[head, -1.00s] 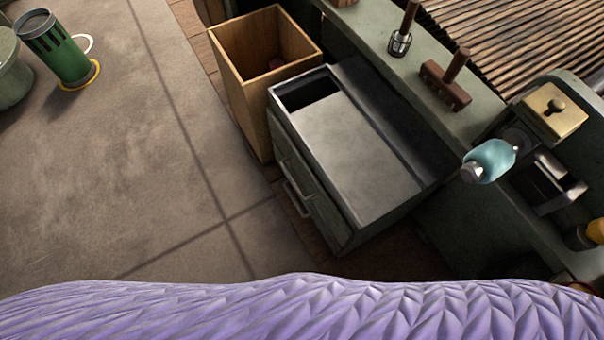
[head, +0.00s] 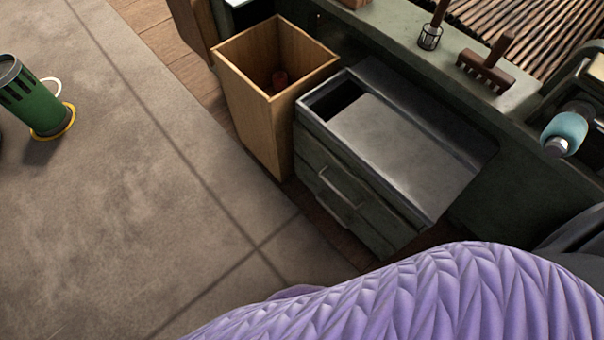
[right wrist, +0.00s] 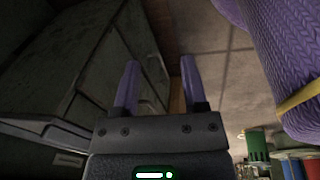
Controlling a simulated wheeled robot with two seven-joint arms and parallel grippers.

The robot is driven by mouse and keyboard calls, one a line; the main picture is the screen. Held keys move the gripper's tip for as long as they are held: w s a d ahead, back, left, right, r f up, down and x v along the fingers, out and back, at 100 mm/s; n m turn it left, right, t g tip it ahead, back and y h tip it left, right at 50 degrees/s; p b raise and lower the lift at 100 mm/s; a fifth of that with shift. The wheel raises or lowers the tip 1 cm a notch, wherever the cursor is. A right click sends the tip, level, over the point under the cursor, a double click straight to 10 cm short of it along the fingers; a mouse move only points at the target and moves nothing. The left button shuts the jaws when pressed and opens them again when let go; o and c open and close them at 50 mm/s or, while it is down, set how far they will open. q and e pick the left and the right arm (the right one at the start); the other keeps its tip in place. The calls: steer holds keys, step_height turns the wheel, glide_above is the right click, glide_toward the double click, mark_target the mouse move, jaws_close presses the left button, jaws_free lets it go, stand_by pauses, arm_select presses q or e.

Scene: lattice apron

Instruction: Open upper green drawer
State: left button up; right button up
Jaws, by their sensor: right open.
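The green drawer cabinet (head: 380,222) stands low in the middle of the head view, with a grey top that has a dark opening at its back left. Its upper drawer (head: 318,172) looks closed and has a pale bar handle (head: 341,188) on its front. In the right wrist view my right gripper (right wrist: 159,64) is open, with two purple fingers apart and nothing seen held. A dark greenish panelled front (right wrist: 85,65) lies left of and beyond the fingers; contact with the handle cannot be told. My left gripper is not in view.
A wooden bin (head: 262,110) with a small reddish thing inside stands directly left of the cabinet. Open tiled floor lies to the left, with a green can (head: 35,100).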

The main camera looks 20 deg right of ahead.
steer(key=w+d+f+t+b, duration=0.1)
steer(key=w+d+t+b, duration=0.15)
steer(key=w+b, duration=1.05)
steer(key=n+t+y+b, duration=0.1)
steer(key=n+b, duration=0.1)
steer(key=b, duration=0.2)
glide_toward(340, 194)
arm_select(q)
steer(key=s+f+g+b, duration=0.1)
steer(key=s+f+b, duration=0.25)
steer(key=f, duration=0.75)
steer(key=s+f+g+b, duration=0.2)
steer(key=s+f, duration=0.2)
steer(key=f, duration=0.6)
arm_select(e)
steer(key=x, duration=0.6)
steer(key=shift+s+f, duration=0.25)
steer(key=shift+s, duration=0.05)
steer(key=shift+w+f+b, duration=0.4)
steer(key=shift+f+b, duration=0.15)
steer(key=shift+b, duration=0.15)
steer(key=shift+w+f+b, duration=0.35)
steer(key=shift+w+b, duration=0.1)
steer(key=shift+w, duration=0.05)
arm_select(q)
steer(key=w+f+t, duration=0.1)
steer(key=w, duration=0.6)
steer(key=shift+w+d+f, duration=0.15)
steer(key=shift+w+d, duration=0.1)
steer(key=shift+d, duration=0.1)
